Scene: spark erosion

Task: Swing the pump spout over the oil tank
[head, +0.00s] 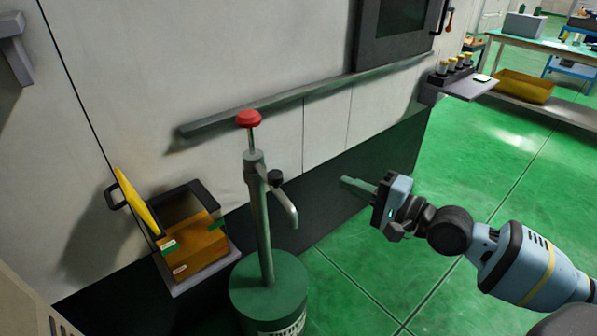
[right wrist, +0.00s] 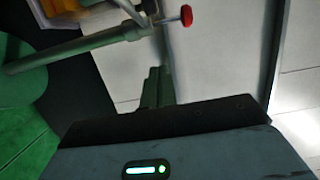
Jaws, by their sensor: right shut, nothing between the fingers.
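The hand pump stands on a green drum (head: 262,290), with a grey-green post and a red knob (head: 248,118) on top. Its curved spout (head: 288,208) points right and down, away from the oil tank. The oil tank (head: 200,248) is an amber open-topped box at the wall, left of the pump, with a yellow flap (head: 138,200) raised. My right gripper (head: 345,182) is shut and empty, right of the spout and apart from it. In the right wrist view the fingers (right wrist: 158,85) point toward the red knob (right wrist: 187,15) and the pump post (right wrist: 75,46). My left gripper is not in view.
A long grey rail (head: 300,94) runs along the pale machine wall behind the pump. A small shelf (head: 468,88) with several little jars juts out at the right. Green floor (head: 490,165) is free at right. A workbench (head: 535,42) and yellow bin (head: 523,86) stand farther back.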

